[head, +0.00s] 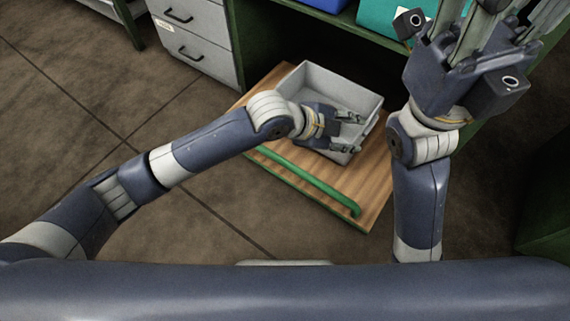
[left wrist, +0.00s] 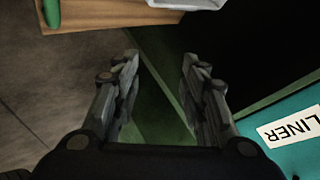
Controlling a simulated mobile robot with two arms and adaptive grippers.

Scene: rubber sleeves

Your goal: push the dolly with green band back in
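The dolly is a flat wooden board (head: 283,187) with a green band (head: 310,180) along its near edge. It carries a grey open bin (head: 291,85) and sticks out from the dark bay under the green shelf. A corner of the board also shows in the left wrist view (left wrist: 100,17). My left gripper (head: 350,132) is open and empty, over the bin in the head view, its arm crossing above the board. The left wrist view shows its fingers (left wrist: 160,80) wide apart with nothing between. My right gripper (head: 497,22) is raised at the upper right, fingers spread, tips partly cut off.
A grey drawer cabinet (head: 200,48) stands left of the bay. A blue bin (head: 322,4) and a teal bin (head: 383,18) sit on the shelf above; the teal one's label reads LINER in the left wrist view (left wrist: 290,132). Brown tiled floor (head: 80,110) is clear at left.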

